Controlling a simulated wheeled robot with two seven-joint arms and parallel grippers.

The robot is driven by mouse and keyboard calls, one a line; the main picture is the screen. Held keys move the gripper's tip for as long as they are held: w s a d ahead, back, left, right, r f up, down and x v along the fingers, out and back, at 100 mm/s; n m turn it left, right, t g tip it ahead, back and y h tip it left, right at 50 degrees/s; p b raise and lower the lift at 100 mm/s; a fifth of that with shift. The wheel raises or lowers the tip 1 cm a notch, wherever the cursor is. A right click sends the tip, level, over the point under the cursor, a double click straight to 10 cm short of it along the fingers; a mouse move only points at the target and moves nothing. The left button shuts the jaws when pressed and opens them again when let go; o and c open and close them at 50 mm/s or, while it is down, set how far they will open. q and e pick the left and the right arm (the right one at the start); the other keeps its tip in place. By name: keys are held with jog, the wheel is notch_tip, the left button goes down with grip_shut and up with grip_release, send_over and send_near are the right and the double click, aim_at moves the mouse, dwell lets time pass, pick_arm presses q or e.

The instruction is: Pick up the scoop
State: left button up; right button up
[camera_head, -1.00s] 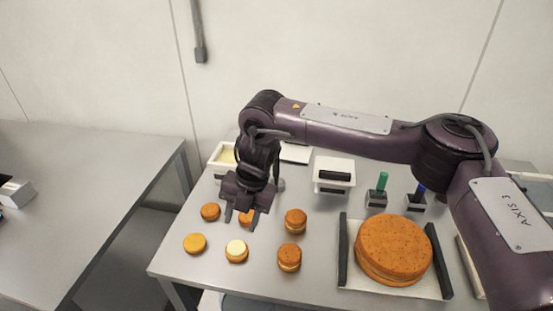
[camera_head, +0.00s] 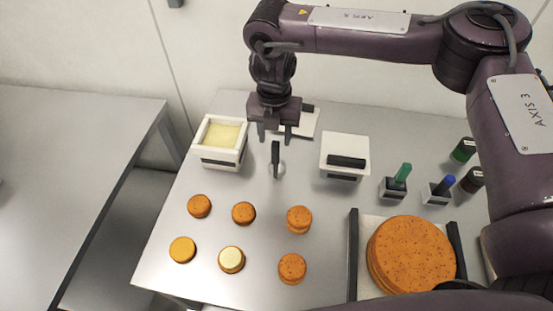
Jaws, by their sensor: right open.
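The scoop (camera_head: 276,153) stands on the table between the cream tub and the white box; its black handle points up and its pale round base is partly lost against the table. My right gripper (camera_head: 275,136) points down with its two fingers apart. In the picture the fingertips are just above and around the top of the handle; I cannot tell how far above it they are. Nothing is between the fingers that I can see held. My left gripper is not in view.
A white tub (camera_head: 205,154) of pale cream stands left of the scoop, a white box with a black handle (camera_head: 337,142) to the right. Green- and blue-handled tools (camera_head: 398,178) stand further right. Several small cakes (camera_head: 243,213) and a large cake (camera_head: 412,252) lie in front.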

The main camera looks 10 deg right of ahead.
aim_at(276, 144)
jog(key=f, duration=0.1)
jog(key=f+p, duration=0.1)
jog(key=f, duration=0.1)
jog(key=shift+d+f, duration=0.2)
jog(key=shift+d, duration=0.05)
jog(key=shift+w+f, duration=0.1)
jog(key=shift+f, duration=0.15)
jog(key=c, duration=0.4)
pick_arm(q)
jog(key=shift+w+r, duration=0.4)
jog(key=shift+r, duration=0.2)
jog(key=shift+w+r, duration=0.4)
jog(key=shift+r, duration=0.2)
pick_arm(e)
grip_shut()
